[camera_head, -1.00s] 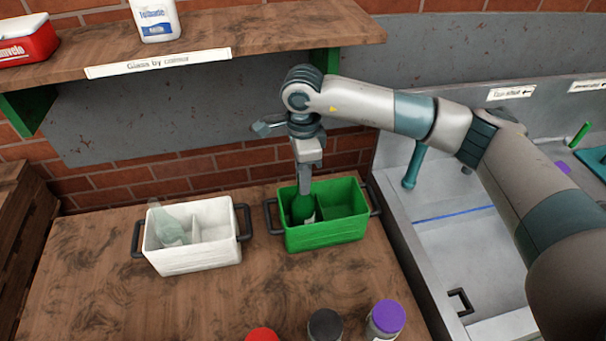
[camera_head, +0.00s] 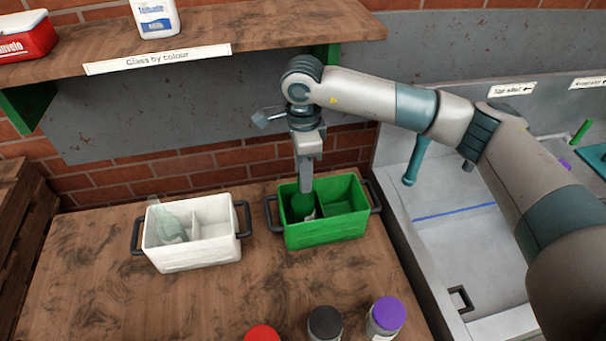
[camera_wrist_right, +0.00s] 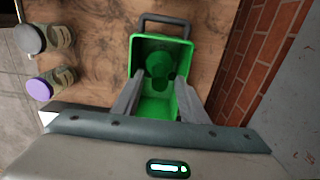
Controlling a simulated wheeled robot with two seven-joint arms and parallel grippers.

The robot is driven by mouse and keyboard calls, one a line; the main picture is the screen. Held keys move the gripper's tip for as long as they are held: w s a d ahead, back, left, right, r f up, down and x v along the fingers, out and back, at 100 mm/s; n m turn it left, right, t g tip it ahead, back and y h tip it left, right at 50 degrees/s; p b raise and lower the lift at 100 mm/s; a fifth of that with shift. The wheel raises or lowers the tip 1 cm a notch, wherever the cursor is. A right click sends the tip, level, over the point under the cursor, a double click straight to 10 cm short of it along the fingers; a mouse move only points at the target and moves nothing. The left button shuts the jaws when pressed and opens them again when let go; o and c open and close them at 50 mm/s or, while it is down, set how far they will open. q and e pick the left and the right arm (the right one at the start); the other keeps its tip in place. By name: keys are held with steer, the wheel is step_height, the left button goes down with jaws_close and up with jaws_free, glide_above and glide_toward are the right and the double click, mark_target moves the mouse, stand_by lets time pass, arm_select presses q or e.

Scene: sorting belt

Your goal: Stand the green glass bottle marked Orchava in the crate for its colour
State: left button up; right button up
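The green bottle (camera_head: 301,206) with a pale label stands in the left compartment of the green crate (camera_head: 328,234). Its lettering is too small to read. My right gripper (camera_head: 306,188) is directly above the bottle, pointing down, and hides its top in the head view. In the right wrist view, the two fingers (camera_wrist_right: 157,84) are spread apart, and the dark green bottle (camera_wrist_right: 158,64) shows beyond them inside the green crate (camera_wrist_right: 146,42). The crate's right compartment looks empty. My left gripper is not in view.
A white crate (camera_head: 195,258) with a clear bottle (camera_head: 168,226) in its left compartment stands to the left. Red, black (camera_head: 325,323) and purple (camera_head: 388,314) lids show at the front edge. A shelf (camera_head: 250,30) labelled "Glass by colour" overhangs behind. A grey basin is at right.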

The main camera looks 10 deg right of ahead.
step_height(320, 180, up, 11)
steer(key=b, duration=0.4)
steer(key=shift+b, duration=0.3)
steer(key=shift+a, duration=0.1)
